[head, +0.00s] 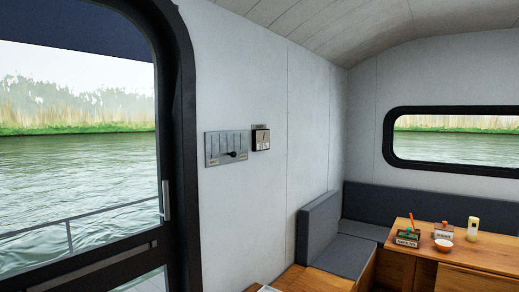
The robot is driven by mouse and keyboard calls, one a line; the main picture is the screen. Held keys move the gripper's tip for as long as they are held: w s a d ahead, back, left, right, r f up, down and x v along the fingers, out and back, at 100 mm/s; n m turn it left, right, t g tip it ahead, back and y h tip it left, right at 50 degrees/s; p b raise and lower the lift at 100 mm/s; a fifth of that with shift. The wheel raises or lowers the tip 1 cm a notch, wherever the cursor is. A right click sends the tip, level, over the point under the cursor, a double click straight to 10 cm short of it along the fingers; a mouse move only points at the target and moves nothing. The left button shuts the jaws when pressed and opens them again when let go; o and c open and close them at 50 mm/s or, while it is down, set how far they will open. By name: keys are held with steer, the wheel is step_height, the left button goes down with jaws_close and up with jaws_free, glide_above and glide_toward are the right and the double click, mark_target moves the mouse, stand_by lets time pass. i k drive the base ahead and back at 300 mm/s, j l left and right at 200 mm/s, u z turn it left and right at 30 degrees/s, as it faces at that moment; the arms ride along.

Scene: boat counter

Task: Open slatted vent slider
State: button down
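The slatted vent slider (226,147) is a grey metal plate on the white wall, just right of the door frame. It has several thin vertical slots and small labels at its lower left and lower right. A dark round knob (233,154) sits on its lower right part. Whether the slots are open or covered is too small to tell. My gripper is not in view.
A small switch panel (261,138) is on the wall right of the vent. The dark door frame (183,150) stands to its left. A grey bench (342,254) and a wooden table (470,252) with small items are at the right.

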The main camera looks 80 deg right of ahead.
mark_target(232, 154)
steer(key=z, duration=2.7)
